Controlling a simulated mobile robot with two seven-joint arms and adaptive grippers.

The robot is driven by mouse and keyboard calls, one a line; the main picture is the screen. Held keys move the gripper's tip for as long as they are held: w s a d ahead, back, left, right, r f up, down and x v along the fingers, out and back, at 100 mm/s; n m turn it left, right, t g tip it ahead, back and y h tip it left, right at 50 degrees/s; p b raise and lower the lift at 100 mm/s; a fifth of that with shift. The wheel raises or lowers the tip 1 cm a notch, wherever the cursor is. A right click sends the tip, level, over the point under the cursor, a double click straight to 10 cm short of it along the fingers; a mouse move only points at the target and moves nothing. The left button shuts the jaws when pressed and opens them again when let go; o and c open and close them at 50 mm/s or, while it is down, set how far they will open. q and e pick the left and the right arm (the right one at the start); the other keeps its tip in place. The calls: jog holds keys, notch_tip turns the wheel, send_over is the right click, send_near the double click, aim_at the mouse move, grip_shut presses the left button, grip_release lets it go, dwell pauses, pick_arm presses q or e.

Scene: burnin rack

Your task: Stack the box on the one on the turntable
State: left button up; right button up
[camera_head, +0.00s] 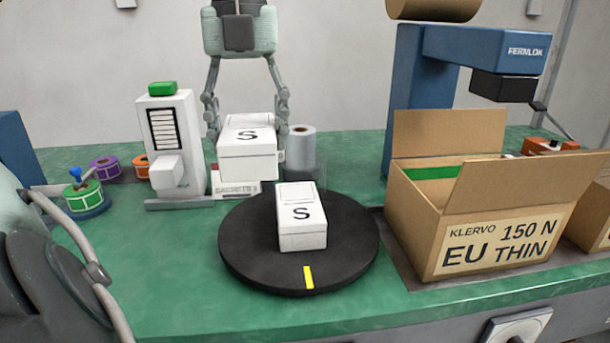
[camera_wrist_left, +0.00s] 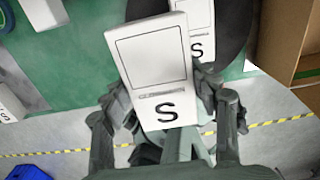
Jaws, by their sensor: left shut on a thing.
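My left gripper (camera_head: 248,130) points down from the top of the head view. It is shut on a white box (camera_head: 248,163) marked S, with one finger on each side. The held box is in the air, behind and left of the turntable's middle. Another white box (camera_head: 302,230) marked S sits on the black turntable (camera_head: 345,255), which has a yellow mark at its front edge. In the left wrist view the held box (camera_wrist_left: 152,65) fills the middle, and the turntable box (camera_wrist_left: 201,25) is partly hidden behind it. My right gripper is in neither view.
An open cardboard box (camera_head: 440,215) stands right of the turntable, near a blue press (camera_head: 480,50). A white label device (camera_head: 170,140) and a grey roll (camera_head: 301,150) are behind. Tape rolls (camera_head: 84,195) are at left. Green table (camera_head: 170,275) is clear at front left.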

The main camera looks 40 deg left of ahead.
pick_arm(q)
jog(key=w+d+f, duration=0.1)
jog(key=w, duration=0.1)
jog(key=w+f, duration=0.2)
jog(key=w+d+f, duration=0.1)
jog(key=w, duration=0.1)
jog(key=shift+w+d+f+p, duration=0.15)
jog(key=shift+w+d+p, duration=0.1)
jog(key=shift+d+p, duration=0.1)
notch_tip(320, 180, down, 4)
jog(key=shift+r, duration=0.1)
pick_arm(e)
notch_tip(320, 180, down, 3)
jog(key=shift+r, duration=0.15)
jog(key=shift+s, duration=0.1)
pick_arm(q)
jog(key=shift+f, duration=0.2)
jog(key=o, duration=1.2)
jog(key=shift+o, duration=0.3)
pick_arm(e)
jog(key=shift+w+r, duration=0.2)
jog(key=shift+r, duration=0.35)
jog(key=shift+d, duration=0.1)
